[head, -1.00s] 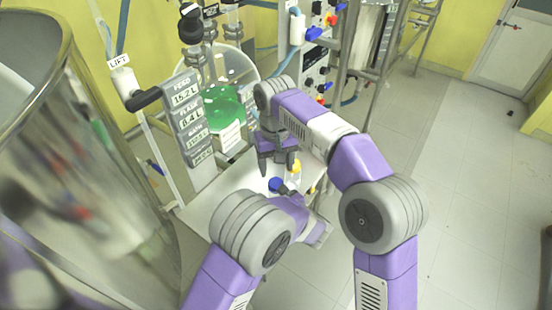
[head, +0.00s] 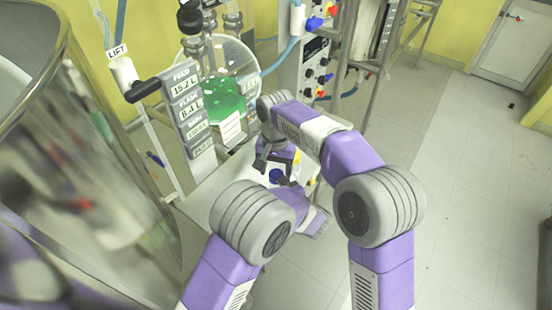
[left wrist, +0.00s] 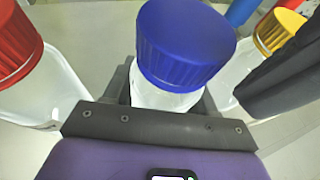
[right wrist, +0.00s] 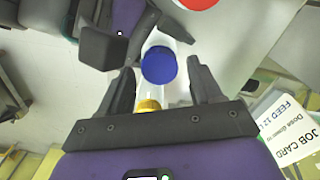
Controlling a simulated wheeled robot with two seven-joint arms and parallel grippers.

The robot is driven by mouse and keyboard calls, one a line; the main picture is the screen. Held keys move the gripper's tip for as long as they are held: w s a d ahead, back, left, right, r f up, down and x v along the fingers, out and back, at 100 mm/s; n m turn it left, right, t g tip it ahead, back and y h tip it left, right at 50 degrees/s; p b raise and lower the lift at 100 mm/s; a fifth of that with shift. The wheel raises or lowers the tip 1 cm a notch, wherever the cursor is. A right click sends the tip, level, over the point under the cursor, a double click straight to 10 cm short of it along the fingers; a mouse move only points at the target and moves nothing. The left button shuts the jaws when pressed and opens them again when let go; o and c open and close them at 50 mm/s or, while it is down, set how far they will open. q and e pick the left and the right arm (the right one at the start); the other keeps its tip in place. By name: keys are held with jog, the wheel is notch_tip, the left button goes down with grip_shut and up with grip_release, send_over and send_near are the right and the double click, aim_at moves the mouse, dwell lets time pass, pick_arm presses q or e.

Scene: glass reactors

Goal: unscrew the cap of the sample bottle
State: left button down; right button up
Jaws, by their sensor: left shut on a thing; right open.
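The sample bottle has a ribbed blue cap (left wrist: 185,45) and a clear body (left wrist: 160,97). My left gripper (left wrist: 168,92) is shut on the body below the cap, and the bottle stands up between its jaws. The blue cap also shows in the head view (head: 276,176) and in the right wrist view (right wrist: 159,65). My right gripper (right wrist: 163,75) is open, with its fingers on either side of the blue cap and gaps between. One dark finger of it shows at the right of the left wrist view. My left gripper's jaws are hidden by my arm in the head view.
A red-capped bottle (left wrist: 15,45) and a yellow-capped bottle (left wrist: 278,30) are close to the held bottle. A job card (right wrist: 290,125) is at the right of the right wrist view. Reactor glassware with green liquid (head: 222,98) stands behind.

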jog(key=shift+f, duration=0.4)
jog(key=shift+c, duration=0.4)
jog(key=c, duration=1)
jog(key=n, duration=0.5)
jog(key=shift+n, duration=0.3)
jog(key=n, duration=0.3)
jog(key=shift+n, duration=0.4)
jog(key=shift+r, duration=0.15)
jog(key=shift+r, duration=1)
